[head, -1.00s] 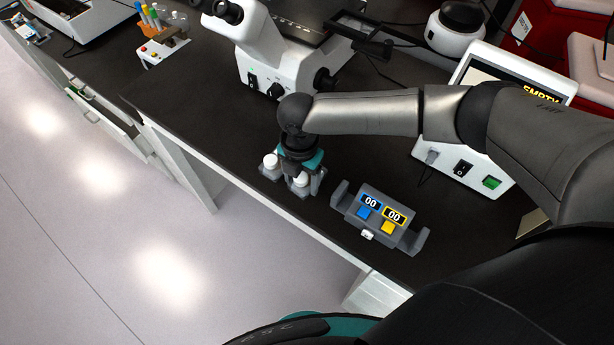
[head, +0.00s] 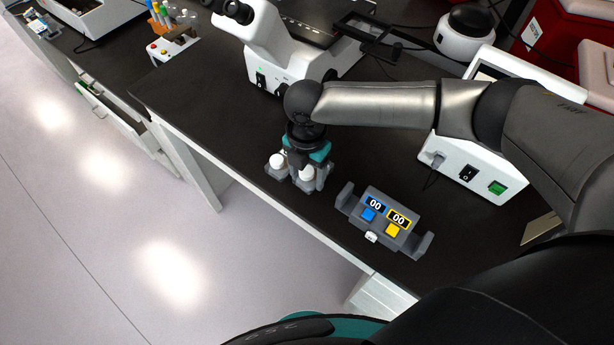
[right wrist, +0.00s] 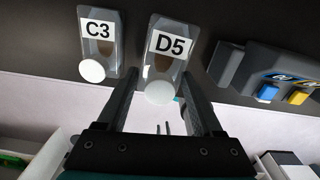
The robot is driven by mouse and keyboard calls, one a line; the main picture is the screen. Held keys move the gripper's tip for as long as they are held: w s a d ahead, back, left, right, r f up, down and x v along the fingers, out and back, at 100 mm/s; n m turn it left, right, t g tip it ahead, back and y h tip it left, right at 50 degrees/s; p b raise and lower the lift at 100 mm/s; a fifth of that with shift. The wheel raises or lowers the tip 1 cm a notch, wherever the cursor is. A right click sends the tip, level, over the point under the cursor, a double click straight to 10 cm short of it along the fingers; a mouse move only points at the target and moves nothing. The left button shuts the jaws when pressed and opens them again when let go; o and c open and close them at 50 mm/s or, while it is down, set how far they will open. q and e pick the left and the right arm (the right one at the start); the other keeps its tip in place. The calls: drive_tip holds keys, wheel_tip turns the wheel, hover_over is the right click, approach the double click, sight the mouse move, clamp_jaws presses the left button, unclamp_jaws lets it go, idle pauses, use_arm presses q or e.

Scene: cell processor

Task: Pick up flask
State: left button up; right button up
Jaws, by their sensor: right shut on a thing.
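Two clear flasks with white caps are at the bench's front edge. The flask labelled D5 (right wrist: 168,62) is between the fingers of my right gripper (right wrist: 160,82) in the right wrist view. My right gripper is shut on it. In the head view this flask's white cap (head: 306,173) shows below my right gripper (head: 308,166), which partly hides the body. The flask labelled C3 (right wrist: 98,48) stands just left of it, outside the fingers; its cap also shows in the head view (head: 277,160). My left gripper is not in view.
A grey timer block (head: 385,220) with blue and yellow buttons sits close to the right of the flasks. A white microscope (head: 262,45) stands behind them. The dark bench (head: 225,120) is clear to the left.

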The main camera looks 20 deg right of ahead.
wheel_tip(320, 180, up, 17)
drive_tip(key=shift+p, duration=0.4)
drive_tip(key=shift+r, duration=0.1)
drive_tip(key=o, duration=0.8)
clamp_jaws()
wheel_tip(320, 180, up, 15)
drive_tip(key=p, duration=0.8)
hover_over(307, 171)
